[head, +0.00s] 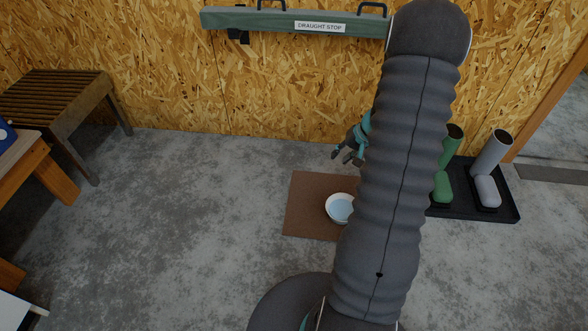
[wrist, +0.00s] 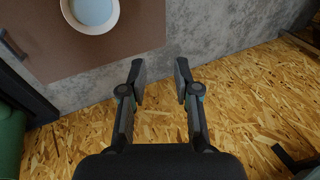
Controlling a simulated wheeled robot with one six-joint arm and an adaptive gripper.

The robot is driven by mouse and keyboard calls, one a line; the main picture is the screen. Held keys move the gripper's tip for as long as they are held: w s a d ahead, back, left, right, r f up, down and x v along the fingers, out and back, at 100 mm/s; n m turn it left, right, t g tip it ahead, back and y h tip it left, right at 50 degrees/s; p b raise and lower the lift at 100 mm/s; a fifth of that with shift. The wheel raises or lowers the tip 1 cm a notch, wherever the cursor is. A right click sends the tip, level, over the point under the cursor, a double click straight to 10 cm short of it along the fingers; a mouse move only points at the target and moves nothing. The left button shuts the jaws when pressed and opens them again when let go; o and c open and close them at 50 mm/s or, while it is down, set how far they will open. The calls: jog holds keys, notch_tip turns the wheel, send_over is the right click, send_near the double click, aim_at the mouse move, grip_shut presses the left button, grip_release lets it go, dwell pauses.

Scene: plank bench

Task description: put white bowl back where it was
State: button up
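The white bowl (head: 340,208) sits on a brown mat (head: 300,205) on the concrete floor, partly beside my arm in the head view. It looks pale blue inside. In the wrist view the bowl (wrist: 90,12) is at the top left on the mat (wrist: 135,30), cut off by the frame edge. My gripper (head: 345,156) is beyond the mat, near the chipboard wall, apart from the bowl. In the wrist view my gripper (wrist: 160,75) has its two fingers spread with nothing between them. My arm hides the right part of the mat.
A black boot tray (head: 475,208) with green and grey boots (head: 490,170) stands right of the mat. A slatted bench (head: 55,100) is at the left. A green draught stop (head: 290,22) is on the wall. The floor left of the mat is clear.

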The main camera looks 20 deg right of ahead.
jog(key=s+a+r+n+h, duration=0.1)
jog(key=s+a+r+n, duration=0.15)
jog(key=a+r, duration=0.7)
jog(key=s+a+r+n, duration=0.2)
jog(key=s+a+r, duration=0.1)
jog(key=a+r, duration=0.65)
jog(key=s+a+r+n+t+h, duration=0.1)
jog(key=s+a+r, duration=0.3)
jog(key=s, duration=0.4)
jog(key=s+a+r+n+h, duration=0.1)
jog(key=s+a+r, duration=0.2)
jog(key=s+r, duration=0.3)
jog(key=s, duration=0.3)
jog(key=shift+a+r+t, duration=0.15)
jog(key=shift+a+t, duration=0.25)
